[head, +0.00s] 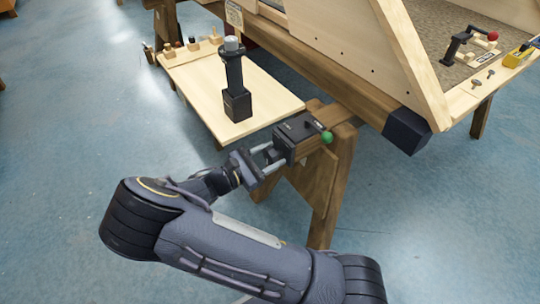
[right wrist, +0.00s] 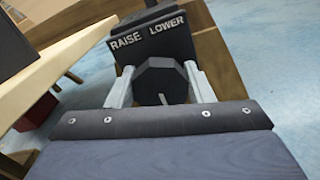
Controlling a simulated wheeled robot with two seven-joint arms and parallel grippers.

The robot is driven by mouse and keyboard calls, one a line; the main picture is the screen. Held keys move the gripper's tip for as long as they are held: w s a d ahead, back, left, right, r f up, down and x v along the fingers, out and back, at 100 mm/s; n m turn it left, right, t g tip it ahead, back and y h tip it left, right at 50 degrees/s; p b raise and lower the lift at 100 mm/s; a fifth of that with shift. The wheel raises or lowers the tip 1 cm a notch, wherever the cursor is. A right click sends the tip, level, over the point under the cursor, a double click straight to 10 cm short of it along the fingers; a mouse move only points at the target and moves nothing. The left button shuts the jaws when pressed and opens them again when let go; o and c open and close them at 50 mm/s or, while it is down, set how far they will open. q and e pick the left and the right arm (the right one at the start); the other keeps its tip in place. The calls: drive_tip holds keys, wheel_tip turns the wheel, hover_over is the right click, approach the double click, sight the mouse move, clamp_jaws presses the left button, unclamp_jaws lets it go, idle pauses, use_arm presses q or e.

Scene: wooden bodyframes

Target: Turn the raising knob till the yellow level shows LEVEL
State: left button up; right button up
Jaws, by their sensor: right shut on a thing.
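The raising knob (right wrist: 160,82) is a dark faceted knob on the front of a black box (right wrist: 150,35) marked RAISE and LOWER. My right gripper (right wrist: 161,90) is shut on the knob, one finger on each side of it. In the head view the same gripper (head: 272,160) reaches the black box (head: 298,138) at the end of a wooden trestle beam; the knob is hidden there. A small yellow thing (head: 519,54), perhaps the level, lies at the far right edge; its reading is too small to tell. My left gripper is not in view.
A green ball (head: 326,136) sits beside the box. A pale board (head: 275,103) carries a black upright post (head: 234,78). A wooden frame (head: 400,60) rises at upper right, with a red-knobbed handle (head: 492,37) beyond it. Blue floor (head: 440,230) is clear at lower right.

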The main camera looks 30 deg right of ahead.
drive_tip(key=shift+r+p, duration=0.1)
drive_tip(key=shift+p, duration=0.3)
drive_tip(key=n+p, duration=0.5)
drive_tip(key=p, duration=0.2)
drive_tip(key=shift+w+r+p, duration=0.1)
drive_tip(key=shift+p, duration=0.3)
drive_tip(key=shift+n+p, duration=0.95)
drive_tip(key=shift+n, duration=0.25)
drive_tip(key=shift+f+n+p, duration=0.25)
drive_tip(key=shift+n+p, duration=0.35)
drive_tip(key=shift+n, duration=0.5)
drive_tip(key=o, duration=1)
drive_tip(key=shift+w, duration=0.1)
drive_tip(key=shift+c, duration=0.2)
drive_tip(key=shift+a, duration=0.1)
